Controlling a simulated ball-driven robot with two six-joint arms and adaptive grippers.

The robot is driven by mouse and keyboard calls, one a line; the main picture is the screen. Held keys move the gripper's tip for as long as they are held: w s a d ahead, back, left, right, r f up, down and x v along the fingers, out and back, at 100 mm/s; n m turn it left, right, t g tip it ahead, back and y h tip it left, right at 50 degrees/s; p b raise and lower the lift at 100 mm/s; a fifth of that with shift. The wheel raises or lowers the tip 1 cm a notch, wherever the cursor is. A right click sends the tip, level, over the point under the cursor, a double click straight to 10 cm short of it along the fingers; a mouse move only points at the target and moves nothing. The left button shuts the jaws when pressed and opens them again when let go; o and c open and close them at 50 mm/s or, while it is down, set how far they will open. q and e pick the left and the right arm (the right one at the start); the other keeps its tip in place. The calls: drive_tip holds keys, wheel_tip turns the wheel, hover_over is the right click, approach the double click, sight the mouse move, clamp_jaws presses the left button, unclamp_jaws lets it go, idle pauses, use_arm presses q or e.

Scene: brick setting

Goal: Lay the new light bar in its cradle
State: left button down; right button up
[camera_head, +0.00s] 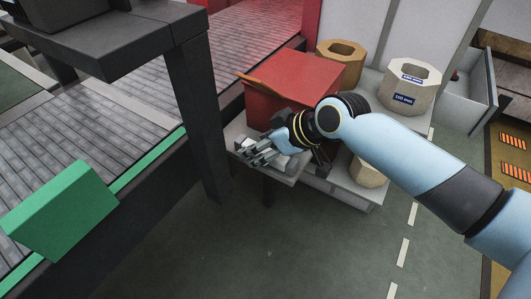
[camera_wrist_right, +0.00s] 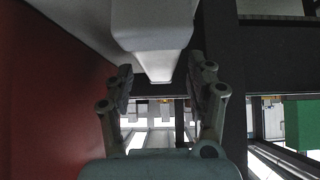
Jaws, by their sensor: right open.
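My right gripper (camera_head: 262,152) is at the front left of a pale grey table (camera_head: 350,191), just in front of a red box. In the right wrist view its two fingers (camera_wrist_right: 163,80) are spread apart. A pale grey-white block with a tapered end (camera_wrist_right: 152,38) shows ahead, between and above the fingertips. I cannot tell if this is the light bar, or whether the fingers touch it. In the head view the gripper and wrist hide much of that spot. I cannot make out a cradle. My left gripper is not in view.
The red box (camera_head: 295,85) stands close behind the gripper. Tan octagonal containers (camera_head: 412,92) (camera_head: 335,68) stand farther back. A dark post (camera_head: 192,120) and a slatted conveyor (camera_head: 130,125) are left. A green block (camera_head: 62,210) sits at lower left. Floor in front is clear.

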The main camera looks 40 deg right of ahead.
clamp_jaws()
idle(0.3)
